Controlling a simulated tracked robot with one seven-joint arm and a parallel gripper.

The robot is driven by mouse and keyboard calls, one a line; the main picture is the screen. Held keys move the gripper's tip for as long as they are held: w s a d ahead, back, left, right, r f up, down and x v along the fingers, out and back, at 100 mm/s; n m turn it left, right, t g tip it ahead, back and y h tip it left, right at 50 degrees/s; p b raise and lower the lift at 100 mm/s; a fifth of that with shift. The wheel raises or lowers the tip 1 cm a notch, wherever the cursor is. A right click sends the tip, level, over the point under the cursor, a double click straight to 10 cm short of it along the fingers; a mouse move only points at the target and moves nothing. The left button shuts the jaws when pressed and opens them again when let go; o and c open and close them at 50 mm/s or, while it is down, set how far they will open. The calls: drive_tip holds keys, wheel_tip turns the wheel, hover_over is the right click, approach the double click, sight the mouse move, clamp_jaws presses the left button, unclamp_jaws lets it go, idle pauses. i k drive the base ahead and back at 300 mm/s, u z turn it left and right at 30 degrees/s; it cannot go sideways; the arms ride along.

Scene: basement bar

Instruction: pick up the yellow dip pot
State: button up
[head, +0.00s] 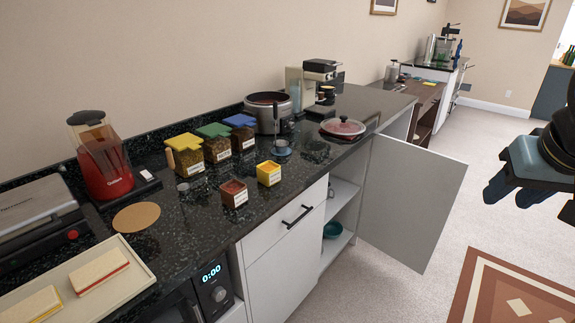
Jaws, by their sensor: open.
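The yellow dip pot (269,174) is a small square yellow pot with a white label. It stands upright on the dark stone counter near its front edge. My gripper (500,180) is at the far right of the head view, over the floor beyond the open cabinet door. It is open and empty, well apart from the pot. Part of my arm is cut off by the right picture edge.
A brown-red pot (234,193) stands just left of the yellow one. Behind are jars with yellow, green and blue lids (213,130). A cabinet door (409,203) stands open into the room. A tray with sandwiches (128,250) lies at the near left.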

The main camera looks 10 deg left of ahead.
sight(268, 172)
drive_tip(key=z, duration=0.05)
drive_tip(key=i, duration=0.9)
drive_tip(key=u, duration=0.55)
